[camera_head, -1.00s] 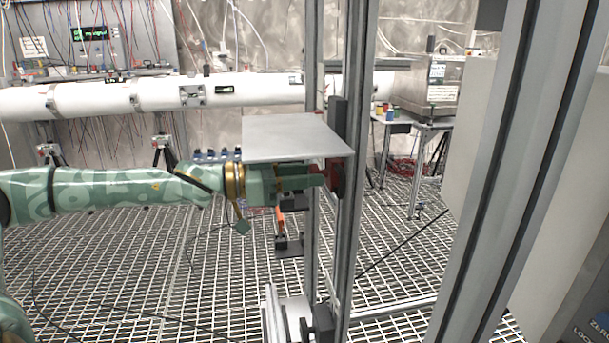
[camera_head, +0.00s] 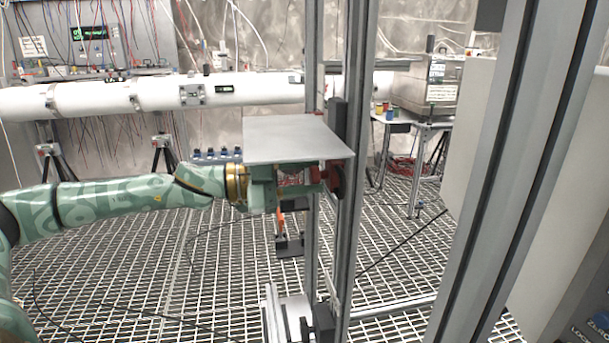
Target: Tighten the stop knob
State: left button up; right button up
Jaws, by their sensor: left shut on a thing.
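The stop knob (camera_head: 335,177) is a dark red knob on the side of an upright aluminium rail (camera_head: 352,230), just under a flat grey plate (camera_head: 292,137). My left gripper (camera_head: 318,180) reaches in from the left below the plate. Its green fingers are shut on the knob, and they cover part of it. The plate hides the upper part of the gripper. My right gripper is not in view.
Thick uprights (camera_head: 520,170) stand close on the right. A white pipe (camera_head: 150,94) crosses behind. The grating floor (camera_head: 130,260) at left is open, with loose cables.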

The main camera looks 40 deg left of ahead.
pick_arm(q)
jog(key=shift+m, duration=0.4)
jog(key=o, duration=1)
jog(key=shift+s+a+r+p, duration=0.1)
jog(key=shift+r+p, duration=0.15)
jog(key=shift+p, duration=0.25)
jog(key=s+a+p, duration=0.1)
jog(key=p, duration=0.2)
jog(key=s+r+p, duration=0.1)
jog(key=p, duration=0.3)
jog(key=shift+s+a, duration=0.1)
jog(key=shift+a, duration=0.25)
jog(key=p, duration=1.1)
send_near(310, 169)
jog(key=f+v, duration=0.1)
jog(key=v, duration=0.6)
jog(key=shift+s+f, duration=0.1)
jog(key=shift+s, duration=0.15)
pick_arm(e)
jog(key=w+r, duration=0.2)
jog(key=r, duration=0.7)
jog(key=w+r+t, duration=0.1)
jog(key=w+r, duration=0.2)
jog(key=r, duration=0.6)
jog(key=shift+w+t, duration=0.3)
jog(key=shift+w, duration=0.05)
